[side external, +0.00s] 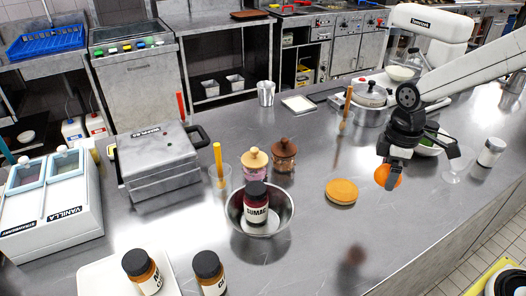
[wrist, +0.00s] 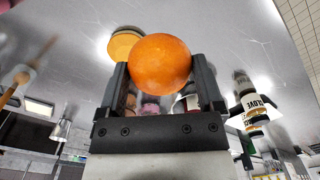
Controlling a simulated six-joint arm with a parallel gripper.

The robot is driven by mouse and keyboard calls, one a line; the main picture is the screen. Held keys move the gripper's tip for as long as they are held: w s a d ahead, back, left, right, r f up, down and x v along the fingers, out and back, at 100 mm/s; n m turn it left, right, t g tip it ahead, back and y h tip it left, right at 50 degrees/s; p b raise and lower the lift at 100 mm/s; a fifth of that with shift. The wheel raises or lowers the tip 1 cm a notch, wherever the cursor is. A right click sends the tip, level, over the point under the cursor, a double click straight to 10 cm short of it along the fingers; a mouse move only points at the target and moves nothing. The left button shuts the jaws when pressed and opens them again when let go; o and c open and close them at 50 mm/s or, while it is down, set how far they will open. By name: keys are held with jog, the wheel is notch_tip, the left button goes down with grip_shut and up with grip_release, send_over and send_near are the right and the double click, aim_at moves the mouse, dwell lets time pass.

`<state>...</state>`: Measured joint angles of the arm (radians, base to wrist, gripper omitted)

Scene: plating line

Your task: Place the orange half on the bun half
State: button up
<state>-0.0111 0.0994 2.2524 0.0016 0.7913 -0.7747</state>
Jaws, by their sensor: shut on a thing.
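My gripper (side external: 388,172) is shut on the orange half (side external: 387,177), which hangs above the steel counter. In the wrist view the orange half (wrist: 160,65) sits between the two fingers of my gripper (wrist: 164,82), its rounded side toward the camera. The bun half (side external: 341,191) lies on the counter, left of and a little below the held orange half in the side view. In the wrist view the bun half (wrist: 124,43) shows partly behind the orange half. The two are apart.
A steel bowl (side external: 236,210) with a sumac jar (side external: 256,203) in it stands left of the bun half. Two lidded pots, one pink (side external: 254,166) and one brown (side external: 284,156), stand behind. A glass (side external: 457,165) and a white-labelled jar (side external: 491,152) stand right.

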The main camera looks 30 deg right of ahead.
jog(key=w+f, duration=0.3)
jog(key=w, duration=0.3)
send_over(343, 187)
jog(key=s, duration=0.1)
jog(key=f, duration=0.4)
jog(key=shift+s, duration=0.2)
jog(key=shift+w+f, duration=0.5)
jog(key=shift+f, duration=0.05)
jog(key=shift+w+f, duration=0.2)
jog(key=shift+f, duration=1.6)
jog(key=shift+f, duration=0.15)
jog(key=o, duration=1)
